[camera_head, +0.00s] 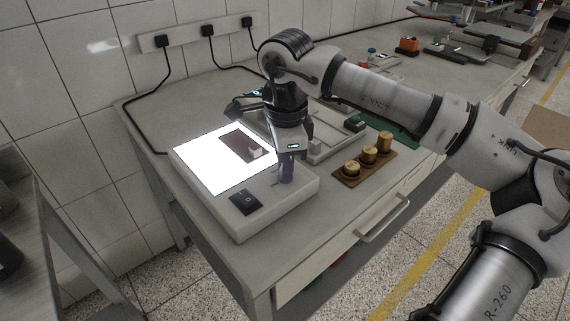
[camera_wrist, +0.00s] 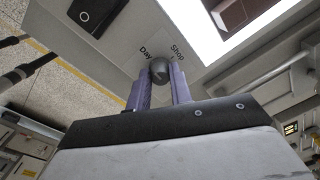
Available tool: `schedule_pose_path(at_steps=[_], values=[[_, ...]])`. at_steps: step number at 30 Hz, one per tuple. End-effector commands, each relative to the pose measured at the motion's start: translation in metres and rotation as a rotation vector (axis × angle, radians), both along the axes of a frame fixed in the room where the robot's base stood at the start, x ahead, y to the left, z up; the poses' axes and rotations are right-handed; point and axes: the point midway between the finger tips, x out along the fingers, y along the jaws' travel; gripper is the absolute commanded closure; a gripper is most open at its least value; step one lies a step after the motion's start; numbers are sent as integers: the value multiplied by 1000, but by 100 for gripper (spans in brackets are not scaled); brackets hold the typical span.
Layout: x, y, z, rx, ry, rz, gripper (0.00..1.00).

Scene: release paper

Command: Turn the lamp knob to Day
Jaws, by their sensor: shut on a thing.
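The lamp is a pale box (camera_head: 245,230) with a bright white panel (camera_head: 208,172) on top. Its dark round knob (camera_wrist: 160,68) shows in the wrist view, beside the printed words Day (camera_wrist: 146,53) and Shop (camera_wrist: 177,51). My gripper (camera_head: 286,172) points down at the box's right part and hides the knob in the head view. In the wrist view its purple fingers (camera_wrist: 160,76) are shut on the knob, one on each side. I cannot tell exactly which word the knob points to.
A black rocker switch (camera_head: 245,201) sits at the box's front corner. A brown piece (camera_head: 236,146) lies on the lit panel. Right of the box, a wooden block (camera_head: 350,182) holds brass cylinders (camera_head: 369,154). Cables run to wall sockets (camera_head: 208,31). A drawer handle (camera_head: 384,222) sticks out in front.

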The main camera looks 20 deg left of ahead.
Motion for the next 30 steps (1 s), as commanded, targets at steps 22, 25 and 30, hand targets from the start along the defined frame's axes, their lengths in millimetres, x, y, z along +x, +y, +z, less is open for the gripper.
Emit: schedule_pose_path(at_steps=[22, 25, 30], values=[[0, 0, 1, 2, -2, 44, 64], [0, 0, 1, 2, -1, 44, 57], [0, 0, 0, 1, 0, 43, 57]])
